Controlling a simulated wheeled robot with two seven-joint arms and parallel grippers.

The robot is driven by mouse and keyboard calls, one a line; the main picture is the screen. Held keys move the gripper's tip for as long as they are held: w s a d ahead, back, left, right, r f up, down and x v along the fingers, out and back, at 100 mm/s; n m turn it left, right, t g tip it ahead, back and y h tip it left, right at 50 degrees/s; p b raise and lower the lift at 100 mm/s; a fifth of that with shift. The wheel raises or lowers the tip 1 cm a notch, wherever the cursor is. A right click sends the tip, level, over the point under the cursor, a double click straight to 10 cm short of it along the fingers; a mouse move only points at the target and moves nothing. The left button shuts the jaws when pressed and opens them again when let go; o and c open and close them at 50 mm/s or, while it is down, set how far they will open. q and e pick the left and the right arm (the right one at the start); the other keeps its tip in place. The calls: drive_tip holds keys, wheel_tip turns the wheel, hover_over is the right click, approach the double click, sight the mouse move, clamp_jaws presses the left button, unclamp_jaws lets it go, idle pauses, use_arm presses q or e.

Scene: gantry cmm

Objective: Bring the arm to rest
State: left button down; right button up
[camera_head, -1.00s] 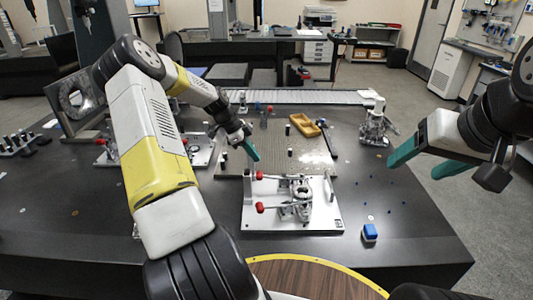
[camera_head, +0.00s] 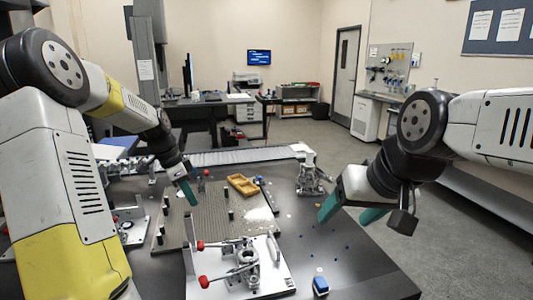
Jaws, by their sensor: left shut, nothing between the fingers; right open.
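My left arm comes in from the left, and its gripper (camera_head: 188,190) hangs above the perforated plate at the left of the table. Its teal fingers are shut with nothing between them. My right gripper (camera_head: 350,212) is at the right, above the table's right edge. Its two teal fingers are apart and empty. Neither gripper touches an object that I can see.
Open floor (camera_head: 440,235) lies to the right.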

use_arm(q)
drive_tip(key=s+d+r+n+t+y, duration=0.2)
drive_tip(key=s+d+r+n, duration=0.45)
drive_tip(key=s+r, duration=0.6)
drive_tip(key=s+d+n+t+h, duration=0.1)
drive_tip(key=s+n, duration=0.4)
drive_tip(key=s, duration=0.8)
drive_tip(key=shift+d+t, duration=0.9)
drive_tip(key=shift+d, duration=0.45)
